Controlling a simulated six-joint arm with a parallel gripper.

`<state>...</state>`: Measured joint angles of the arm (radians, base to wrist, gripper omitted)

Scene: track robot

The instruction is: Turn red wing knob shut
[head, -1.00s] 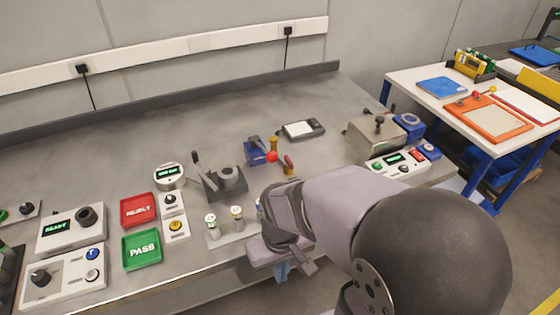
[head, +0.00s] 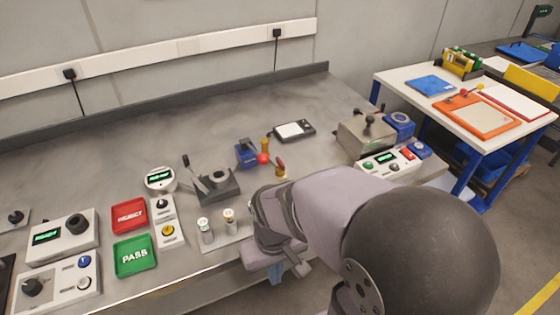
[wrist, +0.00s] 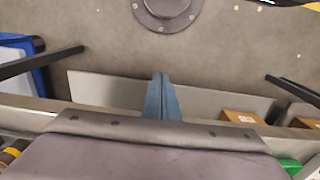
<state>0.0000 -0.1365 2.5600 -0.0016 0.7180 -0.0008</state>
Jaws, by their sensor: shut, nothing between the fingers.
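The red wing knob (head: 280,163) sits on a small brass-coloured fitting on the bench, just beyond my forearm in the head view. Its exact turn angle is too small to tell. My gripper (wrist: 161,97) is shut and empty, its two blue fingers together in the wrist view. In the head view the fingers (head: 277,271) show partly below my wrist, at the front edge of the bench, apart from the knob. The knob is not seen in the wrist view.
Left of the knob stand a red ball-ended lever (head: 263,158), a grey lever fixture (head: 216,182) and vials (head: 206,230). A black-and-white device (head: 293,130) lies behind it. A metal box (head: 366,138) stands to the right. The bench's rear middle is clear.

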